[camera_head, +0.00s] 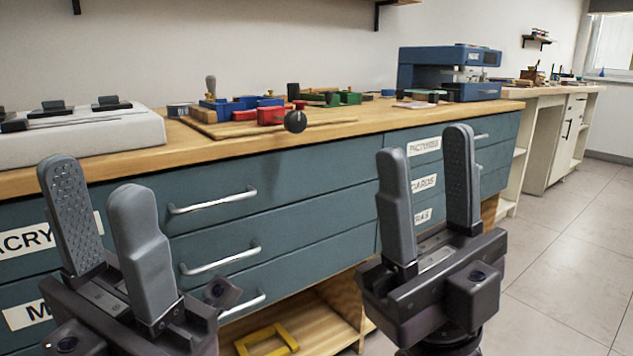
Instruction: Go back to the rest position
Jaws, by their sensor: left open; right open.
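My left gripper (100,220) is at the lower left, upright in front of the blue drawer fronts. Its two grey fingers are apart and nothing is between them. My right gripper (431,195) is at the lower right of centre, also upright, with its fingers apart and empty. Both stand in front of the blue drawer cabinet (280,215), apart from each other. The fingertips of both are near the height of the counter's front edge.
The wooden counter (340,137) carries a white device (80,140), a board with red blocks (270,116) and green and blue parts, and a blue machine (450,72). Drawer handles (212,203) stick out. A yellow frame (266,338) lies on the low shelf. Tiled floor (570,240) is clear at right.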

